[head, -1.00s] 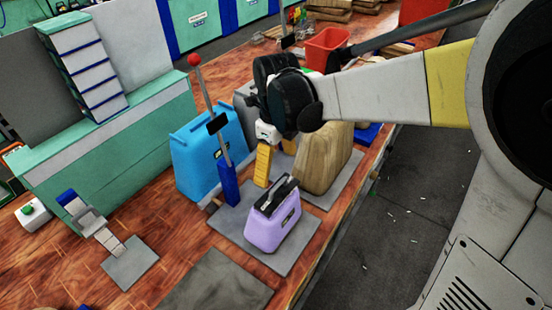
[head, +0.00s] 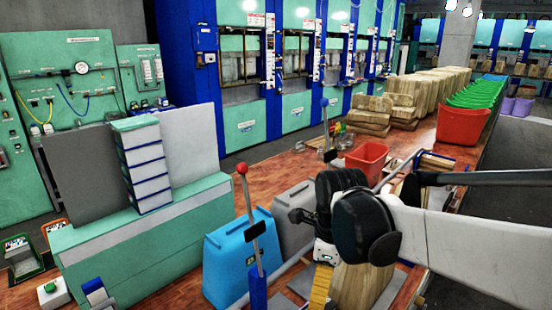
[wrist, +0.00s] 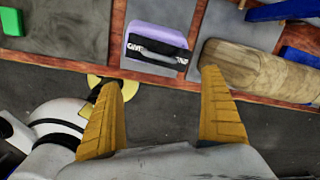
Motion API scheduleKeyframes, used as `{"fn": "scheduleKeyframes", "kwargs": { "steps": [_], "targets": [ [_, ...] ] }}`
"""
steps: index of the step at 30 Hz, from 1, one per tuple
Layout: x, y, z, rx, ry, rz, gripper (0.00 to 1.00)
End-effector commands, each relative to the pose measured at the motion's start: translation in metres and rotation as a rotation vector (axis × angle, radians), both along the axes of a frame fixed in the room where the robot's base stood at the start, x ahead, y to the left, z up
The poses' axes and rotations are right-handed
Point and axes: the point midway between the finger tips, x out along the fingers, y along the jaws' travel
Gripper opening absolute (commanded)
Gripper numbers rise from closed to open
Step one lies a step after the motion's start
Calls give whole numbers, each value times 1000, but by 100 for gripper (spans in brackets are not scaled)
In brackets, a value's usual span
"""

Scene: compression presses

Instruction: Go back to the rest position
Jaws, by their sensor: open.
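My gripper (wrist: 163,118) is open, with its two yellow fingers apart and nothing between them in the wrist view. It points down over the bench's front edge and the dark floor. The purple case (wrist: 158,45) with a black handle sits on a grey plate just ahead of the fingers in the wrist view. In the head view my gripper (head: 322,288) hangs above the bench in front of the wooden block (head: 362,285); one yellow finger shows, and its tips are cut off by the frame's bottom. The purple case is out of the head view.
A blue case (head: 226,266) and a lever with a red ball (head: 242,170) stand left of my gripper. Red bins (head: 367,160) and stacked wooden blocks stand farther back. A green-grey cabinet (head: 150,240) is at the left. Dark floor (wrist: 270,130) lies in front of the bench.

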Motion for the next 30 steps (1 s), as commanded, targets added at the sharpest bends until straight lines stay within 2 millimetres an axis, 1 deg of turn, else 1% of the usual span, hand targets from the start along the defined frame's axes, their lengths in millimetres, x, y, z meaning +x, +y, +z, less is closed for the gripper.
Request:
{"fn": "scheduleKeyframes", "kwargs": {
  "steps": [1, 8, 12, 15, 18, 21, 24, 30],
  "targets": [
    [-11, -8, -6, -10, -37, 120, 93],
    [-49, -38, -15, -144, -217, 751, 93],
    [-72, -54, -28, -289, -305, 1124, 93],
    [-87, -64, -39, -413, -346, 1369, 93],
    [-98, -71, -49, -532, -364, 1570, 93],
    [-105, -75, -56, -624, -366, 1714, 93],
    [-109, -78, -60, -682, -363, 1797, 93],
    [-109, -79, -60, -707, -360, 1835, 93]
  ]
}}
